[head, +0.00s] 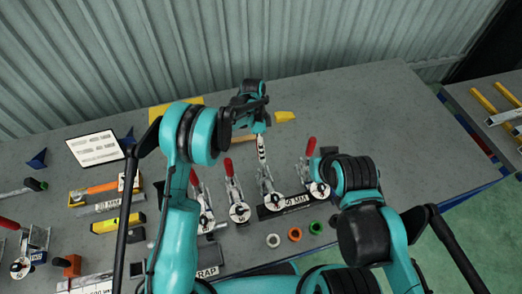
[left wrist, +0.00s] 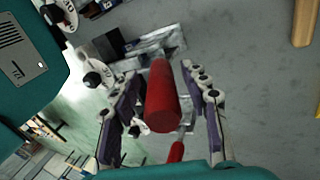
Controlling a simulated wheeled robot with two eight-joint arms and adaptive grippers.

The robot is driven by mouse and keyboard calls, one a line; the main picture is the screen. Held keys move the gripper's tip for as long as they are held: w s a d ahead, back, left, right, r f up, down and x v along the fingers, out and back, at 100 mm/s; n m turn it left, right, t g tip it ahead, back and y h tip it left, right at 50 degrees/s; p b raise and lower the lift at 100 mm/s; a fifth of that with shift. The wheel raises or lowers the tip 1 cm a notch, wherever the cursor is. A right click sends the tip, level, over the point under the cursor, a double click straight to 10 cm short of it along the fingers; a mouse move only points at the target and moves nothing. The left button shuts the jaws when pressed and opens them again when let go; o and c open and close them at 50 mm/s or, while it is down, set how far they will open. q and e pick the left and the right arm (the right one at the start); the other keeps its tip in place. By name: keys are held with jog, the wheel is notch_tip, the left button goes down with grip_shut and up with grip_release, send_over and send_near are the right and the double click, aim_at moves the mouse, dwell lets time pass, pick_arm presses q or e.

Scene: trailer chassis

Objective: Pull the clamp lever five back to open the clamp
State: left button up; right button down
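Toggle clamps with red handles stand in a row on the bench; I cannot read their numbers surely. My left gripper (head: 261,122) is over the upright lever (head: 262,148) of the third clamp from the left in this row, hiding its handle in the head view. In the left wrist view, a red handle (left wrist: 162,98) lies between the two spread fingers, with gaps visible on both sides. A second red handle (left wrist: 176,151) shows lower. Another clamp's red handle (head: 310,147) stands right of the gripper. My right arm is at the right; its fingers are hidden.
Two more red-handled clamps (head: 228,168) stand close on the left. Coloured rings (head: 295,234) lie in front. A yellow block (head: 285,117) is behind to the right. A white sign (head: 94,148) stands at the left. The bench's back right is clear.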

pick_arm(q)
jog(key=shift+w+r, duration=0.1)
jog(key=v, duration=1.1)
jog(key=shift+r, duration=0.4)
jog(key=shift+w, duration=0.1)
